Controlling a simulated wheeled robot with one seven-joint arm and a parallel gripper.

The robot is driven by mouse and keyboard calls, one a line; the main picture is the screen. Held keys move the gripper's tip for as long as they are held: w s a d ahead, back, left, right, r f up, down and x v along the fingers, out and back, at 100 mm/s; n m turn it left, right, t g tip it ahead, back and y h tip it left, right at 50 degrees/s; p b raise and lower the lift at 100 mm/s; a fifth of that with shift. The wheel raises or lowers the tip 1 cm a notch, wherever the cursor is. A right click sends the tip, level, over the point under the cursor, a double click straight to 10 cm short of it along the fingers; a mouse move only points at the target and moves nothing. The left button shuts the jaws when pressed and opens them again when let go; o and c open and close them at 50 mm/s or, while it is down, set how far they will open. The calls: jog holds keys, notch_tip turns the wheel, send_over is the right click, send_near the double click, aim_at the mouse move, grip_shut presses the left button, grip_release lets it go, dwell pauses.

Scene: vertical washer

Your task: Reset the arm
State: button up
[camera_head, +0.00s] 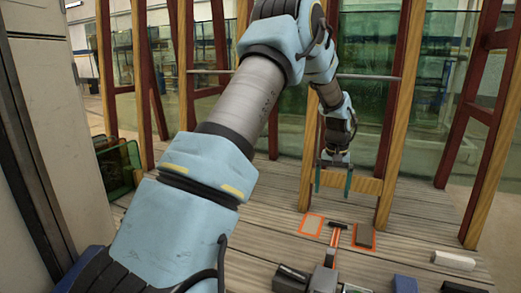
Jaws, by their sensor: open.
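My gripper (333,181) shows right of the picture's middle, at the end of my blue and grey arm. It points down with its two fingers apart and nothing between them. It hangs in front of a wooden frame with a glass pane (362,110). My arm runs from the bottom left up to the top and then bends down to the gripper, hiding part of the frames behind it.
On the slatted surface below lie two orange-edged pads (364,236) (311,225), a tool with an orange and black handle (333,243), a white block (453,260) and several dark items near the bottom edge. Wooden posts (489,130) stand at right. A pale panel (30,170) closes off the left.

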jog(key=s+a+r+n, duration=0.1)
jog(key=s+a+r, duration=0.15)
jog(key=a, duration=0.55)
jog(key=s+a+r, duration=0.2)
jog(key=s+a, duration=0.1)
jog(key=a, duration=0.6)
jog(key=s+a+r+n+t, duration=0.1)
jog(key=s+a+n, duration=0.1)
jog(key=s+a, duration=1.2)
notch_tip(320, 180, up, 36)
jog(key=p, duration=3.5)
jog(key=shift+s+f, duration=0.15)
jog(key=shift+s, duration=0.25)
